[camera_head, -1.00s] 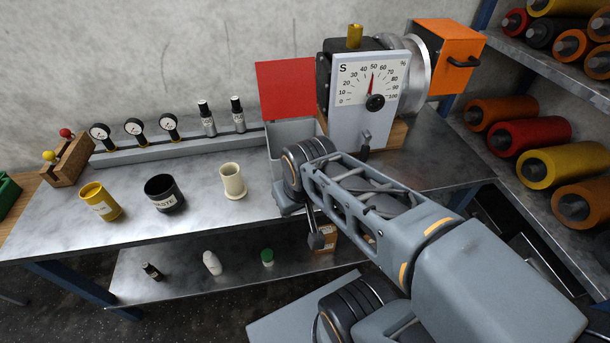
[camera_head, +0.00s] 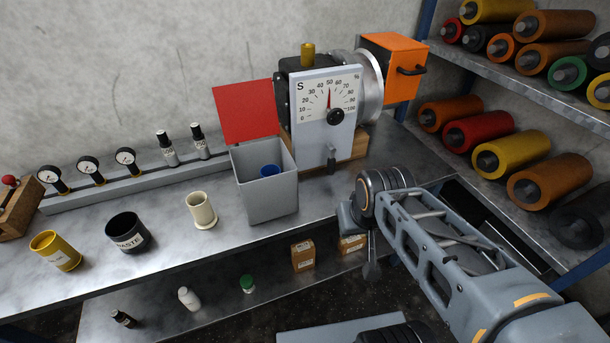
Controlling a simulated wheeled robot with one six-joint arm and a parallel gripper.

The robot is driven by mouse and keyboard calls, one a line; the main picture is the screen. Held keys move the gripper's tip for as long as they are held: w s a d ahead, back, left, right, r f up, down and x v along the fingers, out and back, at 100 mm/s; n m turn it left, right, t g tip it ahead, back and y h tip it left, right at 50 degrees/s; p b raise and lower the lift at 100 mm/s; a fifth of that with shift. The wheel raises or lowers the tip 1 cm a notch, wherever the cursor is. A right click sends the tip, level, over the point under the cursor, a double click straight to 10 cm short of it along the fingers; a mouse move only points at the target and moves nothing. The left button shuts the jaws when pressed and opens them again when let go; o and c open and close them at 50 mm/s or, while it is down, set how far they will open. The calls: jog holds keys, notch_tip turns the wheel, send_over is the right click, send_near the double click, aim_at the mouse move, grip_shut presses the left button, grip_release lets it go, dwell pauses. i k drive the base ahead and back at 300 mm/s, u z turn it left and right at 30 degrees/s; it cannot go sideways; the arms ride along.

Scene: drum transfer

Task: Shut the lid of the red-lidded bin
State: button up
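The bin (camera_head: 268,198) is a grey open box on the bench, in the middle of the head view. Its red lid (camera_head: 246,111) stands up, tilted back at the bin's rear edge, so the bin is open. A blue thing (camera_head: 270,170) shows inside the bin. My gripper (camera_head: 371,268) hangs at the end of my arm, to the right of the bin and in front of the bench edge, apart from the bin and lid. It points down and looks small and dark; whether its fingers are open or shut I cannot make out.
The dial machine (camera_head: 322,120) stands right behind the bin, close to the lid. A cream cup (camera_head: 201,211), a black waste cup (camera_head: 128,234) and a yellow cup (camera_head: 56,251) stand left of it. Rolls fill the shelf rack (camera_head: 470,72) at right. Small boxes and bottles sit on the lower shelf (camera_head: 215,297).

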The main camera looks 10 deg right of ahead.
aim_at(247, 112)
jog(key=z, duration=0.35)
jog(key=i, duration=0.5)
jog(key=z, duration=0.65)
jog(key=k, duration=1.15)
jog(key=u, duration=1.5)
jog(key=i, duration=1)
jog(key=z, duration=0.05)
